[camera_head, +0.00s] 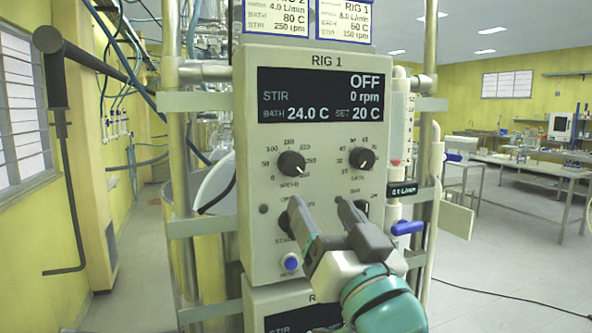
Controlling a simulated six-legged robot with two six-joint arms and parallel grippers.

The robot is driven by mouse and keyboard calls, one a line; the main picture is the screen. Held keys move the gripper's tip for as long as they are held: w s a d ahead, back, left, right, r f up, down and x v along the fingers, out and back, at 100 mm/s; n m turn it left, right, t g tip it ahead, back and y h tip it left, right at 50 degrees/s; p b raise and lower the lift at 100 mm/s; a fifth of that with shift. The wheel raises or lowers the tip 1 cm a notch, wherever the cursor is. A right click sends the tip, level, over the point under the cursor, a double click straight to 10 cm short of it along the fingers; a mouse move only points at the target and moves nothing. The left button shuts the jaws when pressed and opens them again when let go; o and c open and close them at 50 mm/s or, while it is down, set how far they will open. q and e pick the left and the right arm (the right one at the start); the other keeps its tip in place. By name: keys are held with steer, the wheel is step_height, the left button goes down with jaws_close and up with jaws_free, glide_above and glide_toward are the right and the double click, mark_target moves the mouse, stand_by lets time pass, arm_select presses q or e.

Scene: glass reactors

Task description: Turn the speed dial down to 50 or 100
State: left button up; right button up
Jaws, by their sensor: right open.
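The speed dial (291,164) is a black round knob on the left of the grey RIG 1 panel (255,190). Its light pointer mark seems to face the lower right, near the high end of the printed scale; the small numbers are blurred. The display (320,95) reads OFF, STIR 0 rpm, BATH 24.0 C and SET 20 C. My right gripper (320,205) is open and empty, below the dial, with its two dark fingers spread in front of the lower panel. The fingers hide part of the lower controls. My left gripper is out of view.
A second black knob (362,158) sits right of the speed dial. A blue button (291,262) is at the lower left of the panel. A blue valve handle (407,228) and a flow tube (399,125) stand close on the right. Metal posts flank the panel.

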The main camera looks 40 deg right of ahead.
mark_target(295, 166)
steer(key=p+x, duration=0.1)
steer(key=x, duration=0.8)
steer(key=shift+w, duration=0.3)
steer(key=shift+w+d+r, duration=0.15)
steer(key=shift+w+r, duration=0.2)
steer(key=shift+r, duration=0.1)
steer(key=shift+w+f, duration=0.1)
steer(key=shift+w, duration=0.35)
steer(key=shift+s, duration=0.25)
steer(key=c, duration=1.1)
